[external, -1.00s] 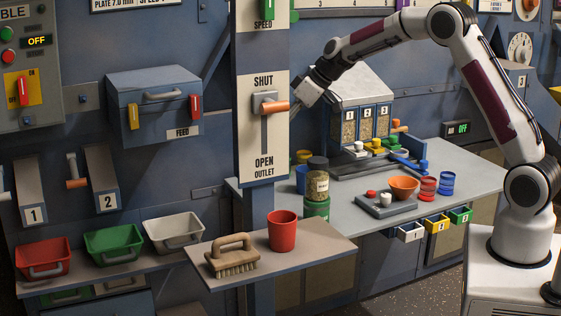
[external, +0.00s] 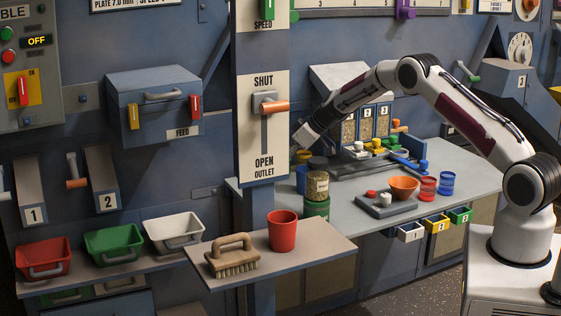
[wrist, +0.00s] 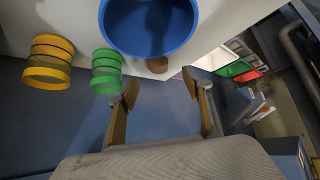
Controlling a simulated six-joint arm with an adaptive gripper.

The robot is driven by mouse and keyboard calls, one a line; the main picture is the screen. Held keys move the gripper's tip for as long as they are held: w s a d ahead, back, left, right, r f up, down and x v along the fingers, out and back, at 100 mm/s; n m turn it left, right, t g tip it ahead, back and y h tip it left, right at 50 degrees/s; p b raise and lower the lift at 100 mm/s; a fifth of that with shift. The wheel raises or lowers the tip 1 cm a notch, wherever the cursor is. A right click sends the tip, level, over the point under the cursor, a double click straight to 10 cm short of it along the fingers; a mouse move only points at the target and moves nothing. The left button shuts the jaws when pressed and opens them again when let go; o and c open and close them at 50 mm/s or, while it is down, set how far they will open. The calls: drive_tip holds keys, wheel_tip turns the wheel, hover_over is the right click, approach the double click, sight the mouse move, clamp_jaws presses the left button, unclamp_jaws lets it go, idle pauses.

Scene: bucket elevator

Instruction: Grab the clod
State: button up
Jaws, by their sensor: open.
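A small brown lump (wrist: 157,64), which looks like the clod, lies beside the blue container (wrist: 150,22) in the wrist view, near the edge of the pale worktop. My gripper (wrist: 161,84) is open and empty, its two fingers apart just short of the lump in that view. I cannot make out the lump in the external view.
In the external view, a jar (external: 317,180), an orange bowl (external: 404,187) and the worktop (external: 350,235) lie below my arm. A red cup (external: 282,231) and brush (external: 232,256) sit on the front shelf.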

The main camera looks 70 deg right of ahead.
drive_tip(key=shift+d, duration=0.1)
idle(0.3)
drive_tip(key=shift+x, duration=1.15)
drive_tip(key=shift+w+f, duration=0.15)
drive_tip(key=shift+w+x, duration=0.2)
drive_tip(key=shift+x, duration=2.2)
drive_tip(key=shift+w+d, duration=0.1)
drive_tip(key=shift+c, duration=0.3)
drive_tip(key=c, duration=1.1)
